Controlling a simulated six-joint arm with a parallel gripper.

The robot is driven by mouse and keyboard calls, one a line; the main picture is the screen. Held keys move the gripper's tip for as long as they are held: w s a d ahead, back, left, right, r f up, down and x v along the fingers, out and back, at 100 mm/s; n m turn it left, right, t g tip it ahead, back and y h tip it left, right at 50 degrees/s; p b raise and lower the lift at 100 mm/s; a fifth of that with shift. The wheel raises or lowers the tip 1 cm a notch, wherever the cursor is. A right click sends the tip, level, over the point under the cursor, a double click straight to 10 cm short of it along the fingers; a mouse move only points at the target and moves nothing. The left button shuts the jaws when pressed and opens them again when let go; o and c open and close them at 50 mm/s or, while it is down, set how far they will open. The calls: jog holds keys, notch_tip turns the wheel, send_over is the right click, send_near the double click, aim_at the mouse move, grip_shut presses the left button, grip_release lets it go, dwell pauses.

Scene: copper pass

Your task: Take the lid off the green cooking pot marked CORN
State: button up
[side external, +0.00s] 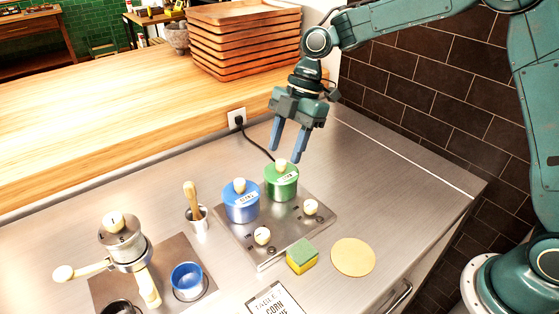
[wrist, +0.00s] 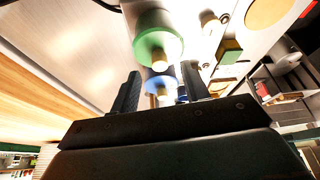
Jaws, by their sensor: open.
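The green pot (side external: 281,185) stands on the back right part of the steel hob plate (side external: 322,227), with a label on its side. Its lid is on, with a pale knob (side external: 281,165) on top. In the wrist view the green pot (wrist: 153,27) shows ahead of my fingers. The blue pot (side external: 241,205), also lidded, stands to its left and shows in the wrist view (wrist: 161,81). My gripper (side external: 287,154) is open and empty, its blue fingers pointing down just above and behind the green pot's knob. Whether a finger touches the knob I cannot tell.
A yellow and green sponge (side external: 302,257) and a round tan disc (side external: 353,257) lie in front. Stacked wooden trays (side external: 243,40) are behind. The counter at right is clear.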

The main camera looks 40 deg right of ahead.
aim_at(281, 168)
jog(key=shift+x, duration=1.5)
jog(key=shift+c, duration=0.5)
jog(key=shift+r, duration=0.1)
grip_shut()
